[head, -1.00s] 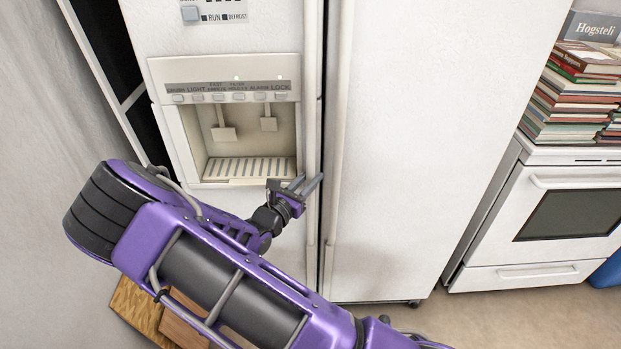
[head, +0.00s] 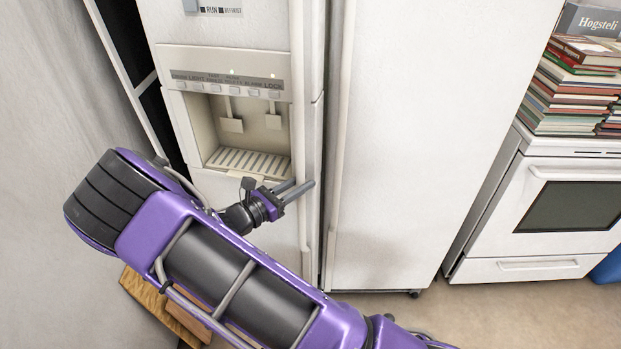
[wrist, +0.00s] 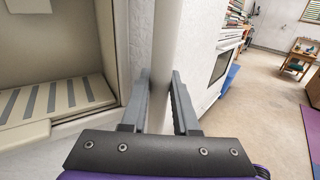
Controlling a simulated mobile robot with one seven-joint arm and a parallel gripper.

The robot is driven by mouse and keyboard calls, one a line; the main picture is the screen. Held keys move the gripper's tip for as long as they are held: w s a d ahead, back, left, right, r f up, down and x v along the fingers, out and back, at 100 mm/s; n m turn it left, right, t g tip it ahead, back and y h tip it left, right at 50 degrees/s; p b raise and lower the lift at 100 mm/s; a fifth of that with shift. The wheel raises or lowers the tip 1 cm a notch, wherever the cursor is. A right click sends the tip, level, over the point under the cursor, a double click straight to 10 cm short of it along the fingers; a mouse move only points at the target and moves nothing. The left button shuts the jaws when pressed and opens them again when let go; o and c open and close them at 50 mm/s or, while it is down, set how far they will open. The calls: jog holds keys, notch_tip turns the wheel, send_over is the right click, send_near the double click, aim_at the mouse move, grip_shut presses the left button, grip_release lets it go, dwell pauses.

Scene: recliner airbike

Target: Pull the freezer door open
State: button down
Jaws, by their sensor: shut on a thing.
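The white freezer door (head: 260,28) with the ice and water dispenser is the left door of a two-door fridge in the head view. It stands slightly ajar, with its edge swung out from the right fridge door (head: 425,120). Its long upright handle (head: 311,120) runs along its right edge. My gripper (head: 302,188) is at the handle, beside the dispenser's lower right corner. In the wrist view, my gripper (wrist: 163,90) has one finger on each side of the handle (wrist: 166,45) and is shut on it. The dispenser recess (wrist: 45,65) shows at left.
A grey wall (head: 50,110) is close on the left. A white oven (head: 560,200) with stacked books (head: 585,95) stands at right. A wooden object (head: 150,290) lies low behind my arm. The floor (head: 500,315) before the oven looks clear.

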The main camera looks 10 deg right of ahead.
jog(key=s+a+m+g+h, duration=0.1)
jog(key=s+a+m+g, duration=0.15)
jog(key=s+a, duration=1.05)
jog(key=a+b, duration=0.5)
jog(key=a, duration=1.5)
jog(key=shift+s+b, duration=0.15)
jog(key=shift+b, duration=0.25)
jog(key=shift+r+n, duration=0.1)
jog(key=shift+n, duration=0.15)
jog(key=c, duration=0.9)
grip_release()
jog(key=shift+w, duration=0.2)
jog(key=shift+c, duration=0.2)
jog(key=shift+s, duration=0.1)
